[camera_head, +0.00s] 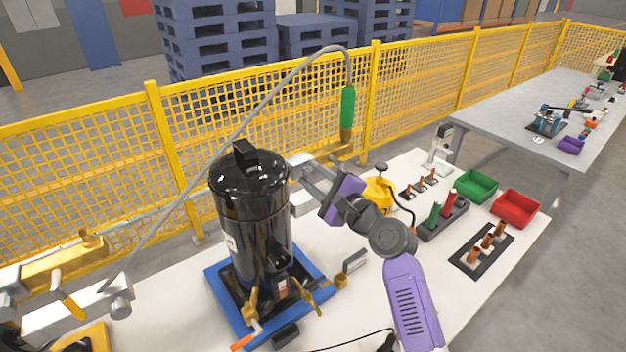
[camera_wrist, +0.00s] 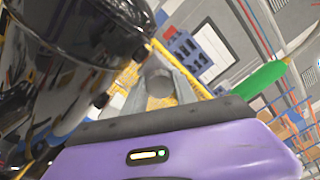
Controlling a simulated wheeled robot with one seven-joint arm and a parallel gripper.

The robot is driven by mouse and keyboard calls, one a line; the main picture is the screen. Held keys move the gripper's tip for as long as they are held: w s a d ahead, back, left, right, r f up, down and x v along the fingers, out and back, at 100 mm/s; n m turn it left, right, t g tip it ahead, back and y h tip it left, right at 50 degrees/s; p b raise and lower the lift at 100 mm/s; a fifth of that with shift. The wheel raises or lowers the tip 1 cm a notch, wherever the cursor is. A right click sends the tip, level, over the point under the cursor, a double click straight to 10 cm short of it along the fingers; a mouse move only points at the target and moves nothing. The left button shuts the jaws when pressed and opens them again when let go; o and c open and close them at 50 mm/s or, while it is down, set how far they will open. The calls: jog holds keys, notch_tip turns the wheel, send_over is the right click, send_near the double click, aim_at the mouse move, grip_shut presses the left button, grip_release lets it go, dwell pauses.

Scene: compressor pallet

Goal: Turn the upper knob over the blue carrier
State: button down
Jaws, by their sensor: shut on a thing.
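The tall black compressor (camera_head: 248,200) stands upright in the blue carrier (camera_head: 318,262) on the white table. My gripper (camera_head: 300,182) is at the compressor's upper right side, reaching in from the right. In the wrist view, the grey round upper knob (camera_wrist: 158,80) sits between my two grey fingers, beside the black compressor wall (camera_wrist: 60,80). The fingers are shut on the knob. In the head view the knob is hidden by my gripper and cannot be made out. Its turn angle cannot be told.
Brass valves (camera_head: 280,298) stand at the compressor's front foot. A grey hose with a green handle (camera_head: 347,108) arches behind. Right of my arm are a yellow canister (camera_head: 379,192), a green bin (camera_head: 475,186) and a red bin (camera_head: 515,208). A yellow fence (camera_head: 220,115) runs behind the table.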

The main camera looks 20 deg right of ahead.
jog(key=n+b, duration=0.2)
jog(key=n, duration=0.1)
jog(key=n+b, duration=0.1)
jog(key=shift+f+n, duration=0.3)
jog(key=n+b, duration=0.3)
jog(key=shift+n, duration=0.3)
jog(key=n+b, duration=0.3)
jog(key=n, duration=0.1)
jog(key=shift+b, duration=0.35)
jog(key=n+b, duration=0.3)
jog(key=n, duration=0.1)
jog(key=shift+f, duration=0.1)
jog(key=n+b, duration=0.4)
jog(key=n, duration=0.1)
jog(key=shift+n, duration=0.3)
jog(key=n+b, duration=0.3)
jog(key=n, duration=0.2)
jog(key=shift+n+b, duration=0.3)
jog(key=shift+b, duration=0.05)
jog(key=c, duration=1)
grip_release()
jog(key=shift+r, duration=0.25)
